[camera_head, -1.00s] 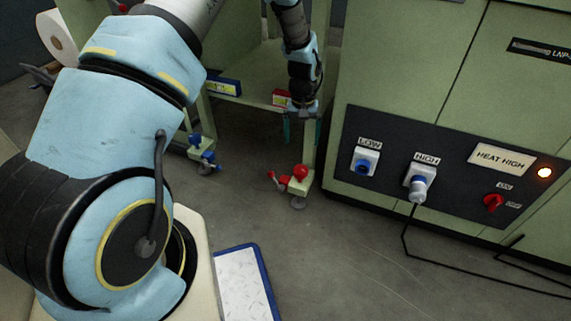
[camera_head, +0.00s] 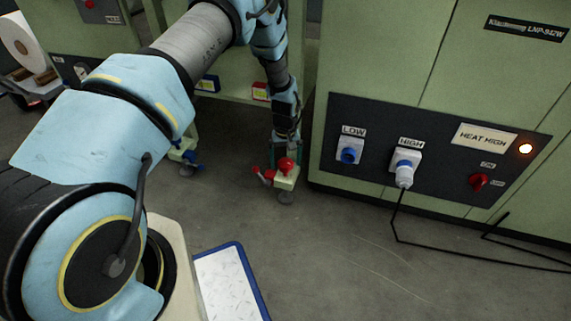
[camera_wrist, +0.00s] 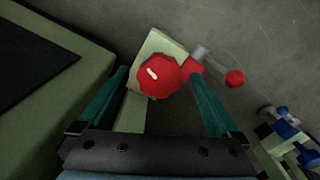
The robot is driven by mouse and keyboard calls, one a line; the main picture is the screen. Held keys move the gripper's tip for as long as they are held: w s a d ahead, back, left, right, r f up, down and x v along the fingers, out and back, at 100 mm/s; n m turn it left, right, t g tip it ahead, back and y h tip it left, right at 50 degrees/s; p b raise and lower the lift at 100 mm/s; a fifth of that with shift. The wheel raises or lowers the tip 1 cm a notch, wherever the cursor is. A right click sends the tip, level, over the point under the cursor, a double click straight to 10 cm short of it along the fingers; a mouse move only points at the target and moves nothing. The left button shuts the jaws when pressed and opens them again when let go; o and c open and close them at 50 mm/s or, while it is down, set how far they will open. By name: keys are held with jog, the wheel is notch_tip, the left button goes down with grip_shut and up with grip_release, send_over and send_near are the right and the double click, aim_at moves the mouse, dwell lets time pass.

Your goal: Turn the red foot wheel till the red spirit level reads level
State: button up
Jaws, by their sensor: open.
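The red foot wheel (camera_head: 286,164) sits on top of a pale green foot block near the floor, with a red lever beside it on its left. In the wrist view the red wheel (camera_wrist: 159,75) shows a white mark on its top, and the red-knobbed lever (camera_wrist: 234,78) sticks out to the right. My gripper (camera_head: 285,150) is just above the wheel, pointing down. In the wrist view its teal fingers (camera_wrist: 160,85) are open, one on each side of the wheel, with no clear contact. The red spirit level (camera_head: 261,91) is on the bench's low beam; its bubble is too small to read.
A blue spirit level (camera_head: 208,84) and a blue foot wheel (camera_head: 190,157) are on the left. The green cabinet (camera_head: 420,150) with sockets, a plugged cable and a red switch stands close on the right. A blue-edged white panel (camera_head: 232,285) is at the front. Floor ahead is clear.

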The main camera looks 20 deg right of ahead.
jog(key=shift+f, duration=0.3)
jog(key=c, duration=1.4)
jog(key=shift+o, duration=0.2)
jog(key=shift+r+m+p, duration=0.15)
jog(key=shift+m+p, duration=0.25)
jog(key=shift+m, duration=1.2)
jog(key=o, duration=1.4)
jog(key=shift+c, duration=0.2)
